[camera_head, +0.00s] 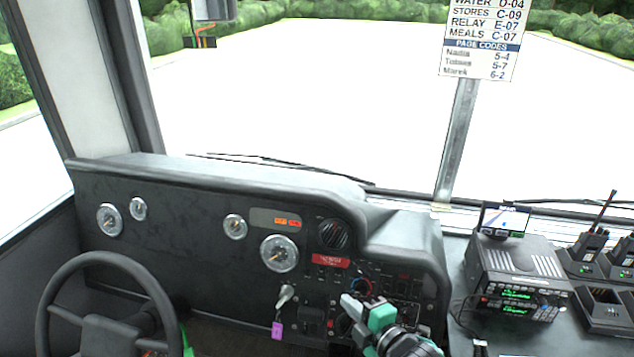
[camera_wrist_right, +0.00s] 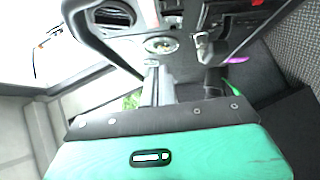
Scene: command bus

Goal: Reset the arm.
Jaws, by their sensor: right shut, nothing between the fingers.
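My right gripper (camera_head: 350,303) comes in from the bottom of the head view, in front of the lower right part of the dashboard. Its grey fingers are shut with nothing held. They point up and left toward the switch panel (camera_head: 375,290); I cannot tell whether they touch it. In the right wrist view, the green gripper body fills the bottom and the shut fingers (camera_wrist_right: 158,72) point at the dashboard. My left gripper does not show clearly. A small patch of green shows beside the steering wheel at the bottom of the head view.
A steering wheel (camera_head: 108,262) stands at left. A key (camera_head: 285,295) with a purple tag (camera_head: 277,330) hangs left of my right gripper. A radio (camera_head: 515,285) and handset chargers (camera_head: 603,308) stand on the right counter. A post (camera_head: 455,140) carries a code sign (camera_head: 482,40).

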